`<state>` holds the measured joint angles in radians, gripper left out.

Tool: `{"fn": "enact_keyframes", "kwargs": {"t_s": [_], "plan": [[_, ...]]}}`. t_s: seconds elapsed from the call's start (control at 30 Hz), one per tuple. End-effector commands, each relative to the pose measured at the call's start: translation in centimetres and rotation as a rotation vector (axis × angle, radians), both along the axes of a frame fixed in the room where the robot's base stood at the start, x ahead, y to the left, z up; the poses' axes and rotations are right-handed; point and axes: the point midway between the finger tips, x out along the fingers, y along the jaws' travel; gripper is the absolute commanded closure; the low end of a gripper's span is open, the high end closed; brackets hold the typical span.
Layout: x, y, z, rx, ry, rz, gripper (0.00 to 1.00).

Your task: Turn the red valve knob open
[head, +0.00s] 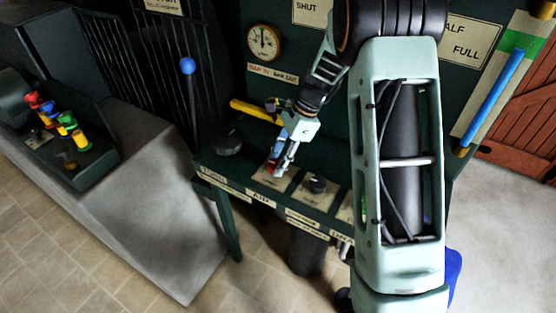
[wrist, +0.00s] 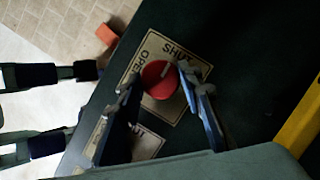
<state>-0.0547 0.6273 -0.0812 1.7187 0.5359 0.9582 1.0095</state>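The red valve knob (wrist: 158,82) is round, with a pale mark pointing toward the word SHUT on its cream label plate (wrist: 192,70). OPEN is printed on another side of the plate. In the head view the red knob (head: 271,168) shows partly behind my gripper (head: 278,166) on the dark green bench. In the wrist view my gripper (wrist: 157,77) has its two fingers spread, one on each side of the knob. The fingers stand apart with the knob between them. Whether either finger touches it I cannot tell.
A black knob (head: 317,184) on its own plate sits right of the red one. A yellow bar (head: 255,111) and a blue-topped lever (head: 188,66) stand behind. A dark round piece (head: 228,140) is at left. A gauge (head: 264,43) hangs on the panel.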

Motion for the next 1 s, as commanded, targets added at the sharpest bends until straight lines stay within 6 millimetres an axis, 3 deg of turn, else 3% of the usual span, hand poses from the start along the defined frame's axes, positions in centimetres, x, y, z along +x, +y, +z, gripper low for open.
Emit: {"fn": "enact_keyframes", "kwargs": {"t_s": [0.2, 0.57, 1.0], "plan": [[0.00, -0.01, 0.03, 0.000, 0.000, 0.000, 0.91], [0.10, 0.04, 0.19, 0.001, 0.000, 0.074, 0.91], [0.35, 0.13, 0.23, 0.000, -0.001, 0.433, 0.91]]}}
